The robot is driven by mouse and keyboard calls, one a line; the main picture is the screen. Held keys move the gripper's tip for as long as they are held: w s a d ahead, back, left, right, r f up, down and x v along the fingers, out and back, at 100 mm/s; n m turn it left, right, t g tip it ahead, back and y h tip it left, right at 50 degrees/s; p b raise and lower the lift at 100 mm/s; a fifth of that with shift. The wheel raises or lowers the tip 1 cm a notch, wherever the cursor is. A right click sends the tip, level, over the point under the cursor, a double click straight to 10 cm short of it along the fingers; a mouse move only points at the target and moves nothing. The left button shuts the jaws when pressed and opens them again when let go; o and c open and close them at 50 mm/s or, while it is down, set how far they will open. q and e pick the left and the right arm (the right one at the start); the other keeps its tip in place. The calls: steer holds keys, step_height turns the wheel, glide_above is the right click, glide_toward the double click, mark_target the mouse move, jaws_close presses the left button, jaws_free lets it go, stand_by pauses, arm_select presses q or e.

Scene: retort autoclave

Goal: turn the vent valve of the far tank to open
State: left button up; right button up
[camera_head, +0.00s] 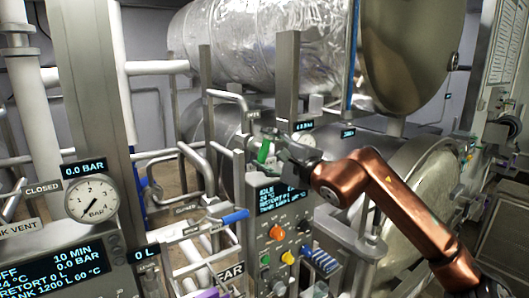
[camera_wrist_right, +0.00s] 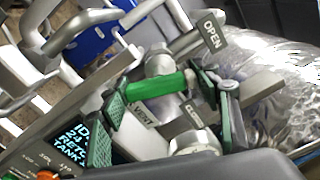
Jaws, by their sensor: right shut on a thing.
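The vent valve of the far tank has a bright green handle (camera_head: 263,152), which shows beside my right gripper in the head view. In the right wrist view the green handle (camera_wrist_right: 157,86) lies across the space between the green-padded fingers of my right gripper (camera_wrist_right: 162,95), which is shut on it. An OPEN plate (camera_wrist_right: 212,33) stands above and right of the handle. The pointer of the valve cannot be made out. My left gripper is not in view.
A control panel (camera_head: 278,230) with knobs and a display stands below the valve. A pipe with a blue lever (camera_head: 236,216) is left of it. A pressure gauge (camera_head: 91,199) reading 0.0 bar is at left. A foil-wrapped tank (camera_head: 270,45) and an open round door (camera_head: 410,50) are behind.

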steer(key=shift+n, duration=1.9)
steer(key=o, duration=1.2)
steer(key=shift+c, duration=0.2)
steer(key=v, duration=1.2)
